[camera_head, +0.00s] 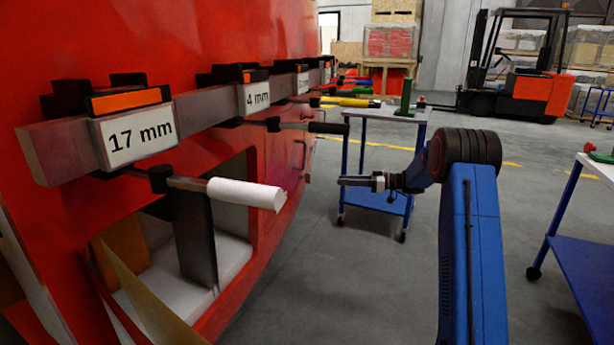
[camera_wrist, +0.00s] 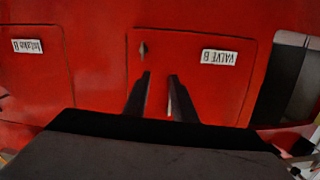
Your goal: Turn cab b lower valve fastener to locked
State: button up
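In the wrist view the red panel (camera_wrist: 235,95) bears an upside-down label (camera_wrist: 219,57) reading VALVE B. A small dark fastener (camera_wrist: 142,49) sits near the panel edge at the top of the picture, left of the label. As the lettering is inverted, this looks like the panel's lower edge. Whether the fastener is locked is too small to tell. My gripper (camera_wrist: 160,74) is open and empty, its two dark fingers pointing at the panel just short of the fastener in the picture. In the head view my gripper (camera_head: 345,180) points left towards the red cab.
An Intake B label (camera_wrist: 27,46) is on the neighbouring panel. In the head view, a 17 mm tool holder (camera_head: 130,138) and a white-handled tool (camera_head: 245,193) jut from the red body. A blue trolley (camera_head: 380,197) stands behind my arm. A forklift (camera_head: 520,85) is far back.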

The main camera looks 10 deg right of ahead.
jog(key=w+d+f, duration=0.2)
jog(key=w, duration=0.1)
send_near(308, 176)
jog(key=shift+n+t+y, duration=0.3)
jog(key=shift+t, duration=0.1)
jog(key=x, duration=0.6)
jog(key=f+x, duration=0.1)
jog(key=x, duration=0.3)
grip_shut()
